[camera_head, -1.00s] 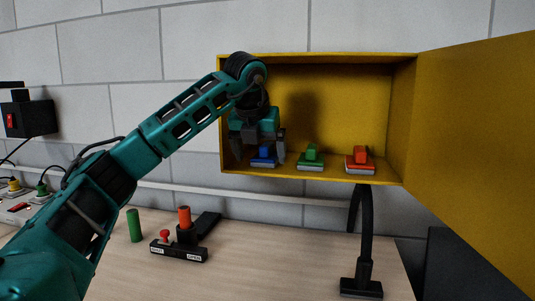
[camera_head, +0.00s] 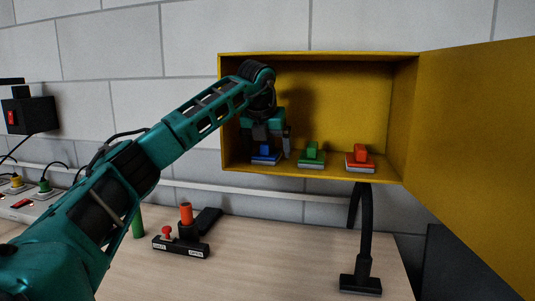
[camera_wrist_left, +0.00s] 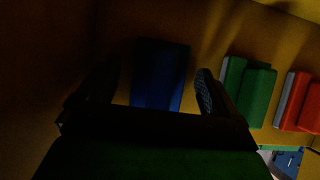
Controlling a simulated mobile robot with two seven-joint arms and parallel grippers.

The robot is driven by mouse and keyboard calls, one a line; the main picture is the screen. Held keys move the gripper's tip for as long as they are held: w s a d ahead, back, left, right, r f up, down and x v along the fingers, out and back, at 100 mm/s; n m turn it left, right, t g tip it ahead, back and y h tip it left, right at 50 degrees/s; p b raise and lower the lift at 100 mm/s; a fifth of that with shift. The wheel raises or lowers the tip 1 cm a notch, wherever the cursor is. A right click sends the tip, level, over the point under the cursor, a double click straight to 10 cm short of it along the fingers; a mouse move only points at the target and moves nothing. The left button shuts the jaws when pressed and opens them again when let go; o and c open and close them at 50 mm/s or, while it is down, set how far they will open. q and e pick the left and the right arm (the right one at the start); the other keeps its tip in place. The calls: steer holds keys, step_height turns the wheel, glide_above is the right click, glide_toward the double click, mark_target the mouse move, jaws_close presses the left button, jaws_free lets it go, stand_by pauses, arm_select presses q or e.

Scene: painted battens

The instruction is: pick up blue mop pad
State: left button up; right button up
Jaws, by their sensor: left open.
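The blue mop pad (camera_head: 264,154) sits on the floor of the yellow cabinet (camera_head: 318,60), at its left end. It has a blue block on top and a pale lower edge. My left gripper (camera_head: 267,147) is inside the cabinet, over and around the blue pad, and open. In the left wrist view the blue pad (camera_wrist_left: 159,75) lies between the two spread fingers of the left gripper (camera_wrist_left: 155,88), dark and with gaps on both sides. The gripper hides part of the pad in the head view. My right gripper does not show.
A green pad (camera_head: 312,155) and a red pad (camera_head: 360,159) stand to the right on the same shelf. The cabinet door (camera_head: 475,150) is swung open at the right. Below, the table holds a switch block (camera_head: 181,247), a green cylinder (camera_head: 138,224) and a black stand (camera_head: 361,284).

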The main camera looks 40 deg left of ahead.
arm_select(q)
steer(key=c, duration=1.1)
steer(key=shift+c, duration=0.2)
steer(key=shift+r, duration=0.1)
steer(key=shift+r, duration=0.2)
steer(key=shift+s+d, duration=0.2)
steer(key=shift+s, duration=0.15)
steer(key=s+d+b, duration=0.1)
steer(key=s+d, duration=0.3)
steer(key=s, duration=0.3)
steer(key=s+d+b, duration=0.2)
steer(key=s+d, duration=0.2)
steer(key=s, duration=0.4)
steer(key=shift+d, duration=0.15)
